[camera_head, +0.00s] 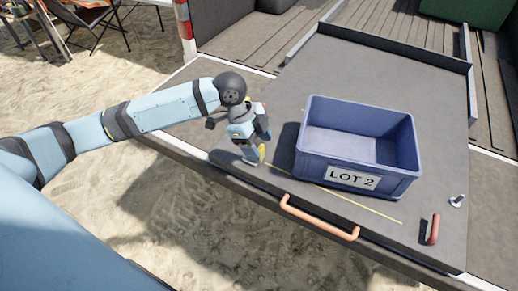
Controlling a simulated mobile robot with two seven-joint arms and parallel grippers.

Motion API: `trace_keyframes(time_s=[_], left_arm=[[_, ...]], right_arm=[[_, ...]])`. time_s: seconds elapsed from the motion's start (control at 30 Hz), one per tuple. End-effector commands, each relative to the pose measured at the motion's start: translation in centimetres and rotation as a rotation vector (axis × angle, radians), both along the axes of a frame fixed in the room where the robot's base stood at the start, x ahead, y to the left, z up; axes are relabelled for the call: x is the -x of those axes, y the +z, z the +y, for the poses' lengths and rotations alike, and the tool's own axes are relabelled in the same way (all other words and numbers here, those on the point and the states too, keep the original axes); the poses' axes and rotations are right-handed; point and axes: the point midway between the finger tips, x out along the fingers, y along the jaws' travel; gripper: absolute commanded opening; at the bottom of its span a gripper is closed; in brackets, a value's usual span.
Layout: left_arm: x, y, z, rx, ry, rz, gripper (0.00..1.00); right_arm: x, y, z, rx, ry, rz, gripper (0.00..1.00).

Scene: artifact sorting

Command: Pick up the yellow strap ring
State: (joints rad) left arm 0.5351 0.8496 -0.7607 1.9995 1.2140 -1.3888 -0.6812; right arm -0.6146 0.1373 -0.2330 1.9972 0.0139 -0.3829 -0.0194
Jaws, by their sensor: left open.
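A small yellow piece (261,153), which looks like the yellow strap ring, shows at the fingertips of my left gripper (257,151). It is partly hidden by the gripper, so its full shape is not clear. My left gripper points down over the grey deck, left of the blue crate, and is open. I cannot tell whether the fingers are around the yellow piece or beside it, or touch it. My right gripper is not in view.
A blue crate (308,165) labelled LOT 2 stands on the grey deck (365,65). A thin yellow line (345,199) runs past its front. An orange handle (318,218) is at the deck's front edge. A red bar (433,230) and a small metal piece (456,200) lie at right.

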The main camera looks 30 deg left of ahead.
Motion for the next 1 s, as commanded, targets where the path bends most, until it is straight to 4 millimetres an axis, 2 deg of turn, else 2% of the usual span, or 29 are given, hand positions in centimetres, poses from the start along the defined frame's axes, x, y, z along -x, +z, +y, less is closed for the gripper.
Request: trace_keyframes(time_s=[0.03, 0.2, 0.37, 0.47, 0.8, 1.0], left_arm=[[-1.2, 1.8, 1.9, -0.02, -0.016, 0.0, 0.62], [-2.8, 5.3, 5.7, -0.03, -0.059, 0.026, 0.62], [-3.2, 6.4, 6.9, -0.026, -0.071, 0.038, 0.62], [-3.2, 5.4, 6.5, -0.024, -0.072, 0.04, 0.62], [-3.2, -0.3, 4.0, -0.024, -0.071, 0.04, 0.62], [-3.2, -1.4, 3.5, -0.023, -0.071, 0.038, 0.62]], right_arm=[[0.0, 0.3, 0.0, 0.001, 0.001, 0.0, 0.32], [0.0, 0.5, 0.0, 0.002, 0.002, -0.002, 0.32], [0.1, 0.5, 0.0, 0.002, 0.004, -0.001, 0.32], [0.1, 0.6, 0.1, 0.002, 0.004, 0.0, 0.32], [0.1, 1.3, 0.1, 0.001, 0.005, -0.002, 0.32], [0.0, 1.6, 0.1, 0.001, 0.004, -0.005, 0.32]])
